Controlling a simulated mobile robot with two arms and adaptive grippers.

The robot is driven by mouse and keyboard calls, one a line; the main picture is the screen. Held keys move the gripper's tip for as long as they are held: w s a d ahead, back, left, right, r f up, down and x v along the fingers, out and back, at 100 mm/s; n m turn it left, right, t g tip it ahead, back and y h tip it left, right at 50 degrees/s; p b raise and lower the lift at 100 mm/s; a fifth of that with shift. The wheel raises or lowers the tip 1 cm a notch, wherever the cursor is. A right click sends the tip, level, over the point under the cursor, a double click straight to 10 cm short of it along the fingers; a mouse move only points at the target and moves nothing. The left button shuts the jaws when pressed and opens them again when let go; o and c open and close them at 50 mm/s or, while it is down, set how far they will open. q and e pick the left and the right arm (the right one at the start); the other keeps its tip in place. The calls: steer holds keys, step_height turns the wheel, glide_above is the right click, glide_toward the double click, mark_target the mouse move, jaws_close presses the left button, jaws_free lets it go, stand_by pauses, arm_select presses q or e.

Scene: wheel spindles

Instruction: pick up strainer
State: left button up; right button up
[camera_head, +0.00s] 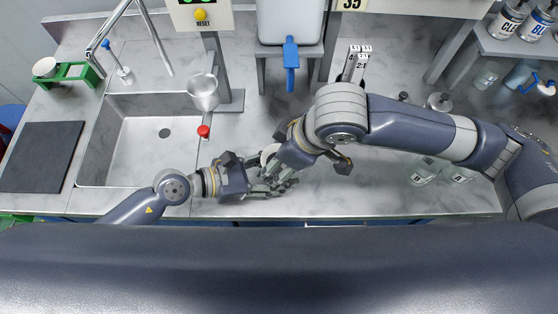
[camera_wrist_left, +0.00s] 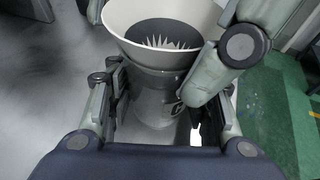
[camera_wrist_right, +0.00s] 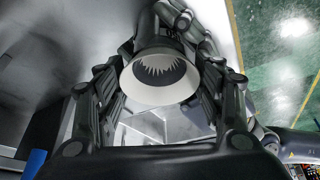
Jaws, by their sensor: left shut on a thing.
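A grey cup-like piece with a flared white rim and pointed teeth inside, which looks like the strainer (camera_wrist_left: 160,92), sits between my left gripper's fingers in the left wrist view. My left gripper (camera_head: 262,184) is shut on it. In the right wrist view, the strainer (camera_wrist_right: 160,80) lies between the fingers of my right gripper (camera_wrist_right: 160,100), with its mouth facing that camera. Whether the right fingers press on it is not clear. In the head view, my two grippers meet over the counter's front part and hide most of the strainer (camera_head: 269,153).
A sink (camera_head: 150,150) lies on the left, with a metal cup (camera_head: 203,92) and a red-capped item (camera_head: 203,131) by its right edge. Bottles (camera_head: 508,20) stand on a shelf at the right.

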mark_target(279, 171)
steer(key=shift+c, duration=0.7)
steer(key=shift+r, duration=0.1)
step_height(279, 171, up, 10)
arm_select(q)
steer(key=o, duration=1.2)
steer(key=shift+a, duration=0.1)
